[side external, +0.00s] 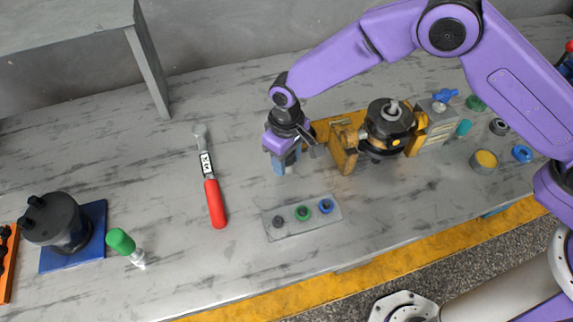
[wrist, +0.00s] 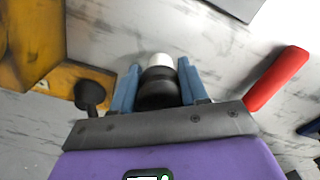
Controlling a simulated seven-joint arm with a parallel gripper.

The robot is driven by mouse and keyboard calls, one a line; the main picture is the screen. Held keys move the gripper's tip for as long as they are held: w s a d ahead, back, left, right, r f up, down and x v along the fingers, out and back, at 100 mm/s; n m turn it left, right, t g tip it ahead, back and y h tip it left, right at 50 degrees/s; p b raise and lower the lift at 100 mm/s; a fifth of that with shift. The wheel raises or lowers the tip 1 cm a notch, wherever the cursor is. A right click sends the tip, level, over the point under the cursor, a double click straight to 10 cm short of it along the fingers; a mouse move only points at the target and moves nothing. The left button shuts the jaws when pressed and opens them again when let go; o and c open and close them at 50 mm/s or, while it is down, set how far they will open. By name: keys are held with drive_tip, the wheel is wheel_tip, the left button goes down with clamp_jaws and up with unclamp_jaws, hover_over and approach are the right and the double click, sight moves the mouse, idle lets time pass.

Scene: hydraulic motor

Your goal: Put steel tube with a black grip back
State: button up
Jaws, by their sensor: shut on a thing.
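My gripper (side external: 284,163) hangs above the table, just left of the yellow motor stand. In the wrist view its blue fingers (wrist: 159,80) are closed on the steel tube with a black grip (wrist: 158,90). The tube is seen nearly end-on, with the black grip between the fingers and a pale end (wrist: 161,60) beyond them. In the side view the tube is mostly hidden by the fingers, so I cannot tell whether its lower end touches the table.
The yellow stand (side external: 344,148) holds the dark motor (side external: 389,122). A grey plate (side external: 283,233) with small coloured rings lies in front. A red-handled wrench (side external: 215,204) lies left. A green-handled tool (side external: 121,242) and a blue base (side external: 93,220) are farther left. Table between wrench and plate is clear.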

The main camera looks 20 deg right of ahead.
drive_tip(key=shift+f, duration=1.5)
drive_tip(key=shift+f, duration=0.1)
drive_tip(key=o, duration=1.1)
drive_tip(key=shift+c, duration=0.2)
wheel_tip(320, 180, up, 11)
drive_tip(key=shift+f, duration=0.1)
drive_tip(key=shift+r, duration=0.7)
